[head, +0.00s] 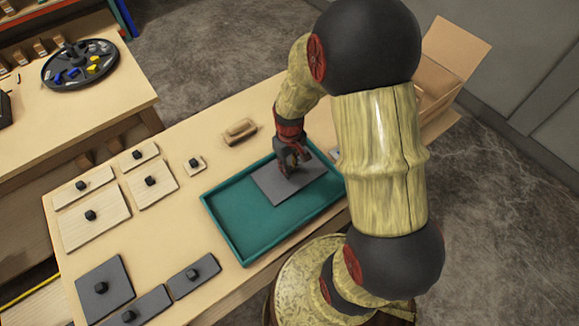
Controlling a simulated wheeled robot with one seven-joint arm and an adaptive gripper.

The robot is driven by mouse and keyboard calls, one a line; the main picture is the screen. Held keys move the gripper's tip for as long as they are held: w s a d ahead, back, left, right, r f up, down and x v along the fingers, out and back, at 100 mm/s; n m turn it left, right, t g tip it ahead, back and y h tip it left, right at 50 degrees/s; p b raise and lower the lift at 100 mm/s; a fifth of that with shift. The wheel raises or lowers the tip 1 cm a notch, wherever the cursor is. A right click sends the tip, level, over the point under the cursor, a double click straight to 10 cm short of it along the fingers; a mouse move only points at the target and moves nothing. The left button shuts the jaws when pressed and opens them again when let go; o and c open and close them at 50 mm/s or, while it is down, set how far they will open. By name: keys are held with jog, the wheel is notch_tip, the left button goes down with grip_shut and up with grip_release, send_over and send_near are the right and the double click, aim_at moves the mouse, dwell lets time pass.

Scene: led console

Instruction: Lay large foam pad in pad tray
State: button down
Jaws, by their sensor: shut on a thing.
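A grey foam pad (270,186) is in the green pad tray (224,232), in its upper right part. The pad looks flat, but I cannot tell whether it rests fully on the tray floor. My gripper (289,170) is over the middle of this pad and shut on its knob, which the fingers mostly hide. Other dark grey pads with black knobs lie at the table's lower left: a squarish one (104,284), a long one (143,308) and a smaller one (195,276).
Several pale wooden boards with black knobs, including a large one (96,215), lie left of the tray. A wooden block (240,131) lies behind the tray. A round black tray (80,64) with coloured pieces stands on another table. An open cardboard box (452,65) is at right.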

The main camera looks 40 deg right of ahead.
jog(key=c, duration=1.7)
grip_release()
jog(key=shift+o, duration=0.2)
jog(key=s+a+r+t+p, duration=0.1)
jog(key=a+r+p, duration=0.15)
jog(key=r, duration=0.95)
jog(key=s+a+r+t+p, duration=0.1)
jog(key=a+r, duration=0.2)
jog(key=r, duration=0.9)
jog(key=s+a+r+t, duration=0.3)
jog(key=s+a+r, duration=0.3)
jog(key=s+r, duration=0.4)
jog(key=shift+s+a+t, duration=0.15)
jog(key=shift+a+t, duration=0.1)
jog(key=shift+t, duration=0.05)
jog(key=shift+r, duration=0.1)
